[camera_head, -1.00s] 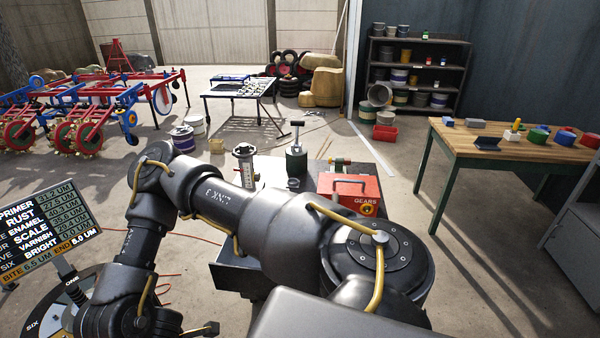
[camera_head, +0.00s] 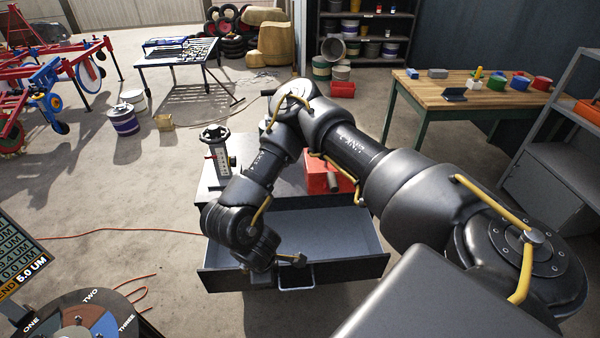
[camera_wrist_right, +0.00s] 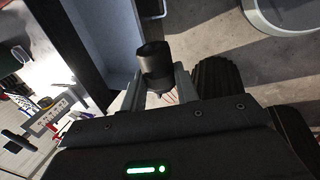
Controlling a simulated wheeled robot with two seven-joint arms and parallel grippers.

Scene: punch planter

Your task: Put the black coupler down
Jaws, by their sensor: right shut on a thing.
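The black coupler (camera_wrist_right: 154,58) is a short dark cylinder with a hollow-looking top in the right wrist view. My right gripper (camera_wrist_right: 160,80) is shut on it, with one finger on each side. The coupler hangs in the air, apart from the open drawer beside it. My left gripper is in neither view.
The drawer's handle (camera_head: 297,278) sticks out in front. Above it, the cabinet top bears a handwheel device (camera_head: 218,150) and a red box (camera_head: 322,178), partly hidden by my arm. A round coloured dial (camera_head: 85,318) stands at lower left.

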